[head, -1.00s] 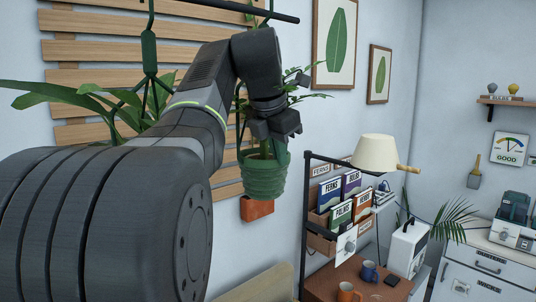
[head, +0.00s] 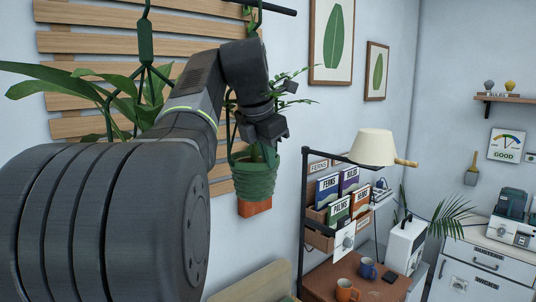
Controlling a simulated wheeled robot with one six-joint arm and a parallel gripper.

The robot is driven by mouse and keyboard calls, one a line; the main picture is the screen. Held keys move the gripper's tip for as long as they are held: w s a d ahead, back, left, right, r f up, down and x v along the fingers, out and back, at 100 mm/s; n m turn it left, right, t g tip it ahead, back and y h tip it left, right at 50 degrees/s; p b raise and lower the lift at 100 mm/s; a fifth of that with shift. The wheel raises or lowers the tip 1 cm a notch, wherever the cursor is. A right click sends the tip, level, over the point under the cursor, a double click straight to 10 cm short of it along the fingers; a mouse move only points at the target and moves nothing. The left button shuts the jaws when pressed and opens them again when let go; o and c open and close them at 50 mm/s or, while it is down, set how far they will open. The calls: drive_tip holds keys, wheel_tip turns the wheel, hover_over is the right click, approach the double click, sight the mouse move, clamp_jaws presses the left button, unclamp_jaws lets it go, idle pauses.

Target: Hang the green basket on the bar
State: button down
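The green basket (head: 254,180) is a ribbed pot with a leafy plant in it. It is upright in the head view, below the dark bar (head: 278,10) at the top. Green straps rise from its rim, and a green hook (head: 257,18) shows at the bar above my arm. My arm hides most of the straps between them, and I cannot tell whether the hook rests on the bar. My gripper (head: 273,128) is just above the basket's rim, in front of the plant. Its fingers are dark and partly turned away, so their grip is unclear.
Another green hanger (head: 145,45) with a broad-leaved plant hangs left of my arm, before a slatted wooden wall panel (head: 90,43). A black rack (head: 303,220) and lamp (head: 372,147) stand to the right.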

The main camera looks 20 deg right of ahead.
drive_tip(key=c, duration=1.6)
unclamp_jaws()
drive_tip(key=p+v, duration=0.1)
drive_tip(key=v, duration=1.3)
drive_tip(key=shift+d, duration=0.1)
drive_tip(key=shift+w, duration=0.1)
drive_tip(key=x, duration=1.2)
drive_tip(key=shift+w+d+f, duration=0.2)
drive_tip(key=shift+f, duration=0.1)
